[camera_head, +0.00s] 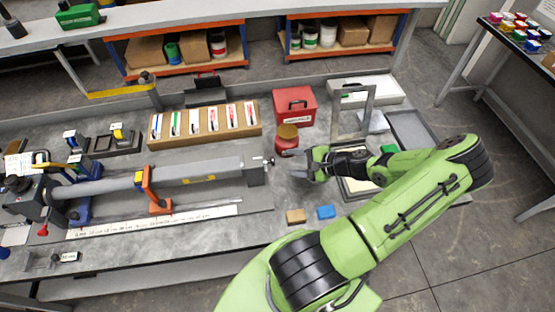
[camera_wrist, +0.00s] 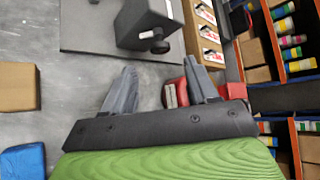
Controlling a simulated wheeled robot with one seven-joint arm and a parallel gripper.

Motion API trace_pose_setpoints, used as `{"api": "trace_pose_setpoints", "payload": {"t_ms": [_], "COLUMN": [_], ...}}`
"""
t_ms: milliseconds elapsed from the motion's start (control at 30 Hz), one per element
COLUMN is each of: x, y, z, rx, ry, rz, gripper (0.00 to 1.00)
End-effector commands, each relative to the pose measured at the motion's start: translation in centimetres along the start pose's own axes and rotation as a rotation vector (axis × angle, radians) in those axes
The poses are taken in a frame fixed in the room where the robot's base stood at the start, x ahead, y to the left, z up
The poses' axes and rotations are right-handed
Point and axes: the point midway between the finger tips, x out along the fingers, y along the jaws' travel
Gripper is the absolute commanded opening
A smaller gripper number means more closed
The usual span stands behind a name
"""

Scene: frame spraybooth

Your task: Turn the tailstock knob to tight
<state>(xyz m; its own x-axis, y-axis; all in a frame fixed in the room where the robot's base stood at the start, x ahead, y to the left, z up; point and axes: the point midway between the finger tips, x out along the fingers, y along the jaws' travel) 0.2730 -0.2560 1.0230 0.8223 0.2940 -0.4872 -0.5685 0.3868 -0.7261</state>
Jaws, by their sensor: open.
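The tailstock (camera_head: 256,174) is a grey block at the right end of the long grey tube on the bench. Its small knob (camera_head: 269,161) sticks out on the right side, facing my gripper (camera_head: 297,166). In the wrist view the tailstock (camera_wrist: 140,22) is a dark block at the top, and the dark round knob (camera_wrist: 155,41) lies ahead of my gripper (camera_wrist: 159,66). The two grey fingers are spread apart with nothing between them. The knob is beyond the fingertips, apart from them. I cannot read any tight marking.
A red box (camera_head: 294,106) and a rack of labelled cards (camera_head: 205,119) stand farther back. Tan (camera_head: 295,216) and blue (camera_head: 326,212) blocks lie near the front. A grey frame (camera_head: 352,112) stands at right.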

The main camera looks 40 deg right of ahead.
Motion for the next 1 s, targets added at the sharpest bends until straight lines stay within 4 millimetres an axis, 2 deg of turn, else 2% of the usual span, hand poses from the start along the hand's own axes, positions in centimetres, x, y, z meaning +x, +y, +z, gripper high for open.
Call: {"api": "trace_pose_setpoints", "payload": {"t_ms": [100,300,433,633,1000], "x": [3.0,6.3,7.0,7.0,6.9], "y": [-0.1,-0.1,0.0,0.0,0.0], "z": [0.1,0.1,0.0,-0.1,0.0], "rx": [0.001,0.001,0.001,0.001,0.001], "ry": [-0.004,-0.001,0.002,0.002,0.001], "rz": [0.001,0.001,0.001,0.001,0.002], "gripper": [0.58,0.58,0.58,0.58,0.03]}}
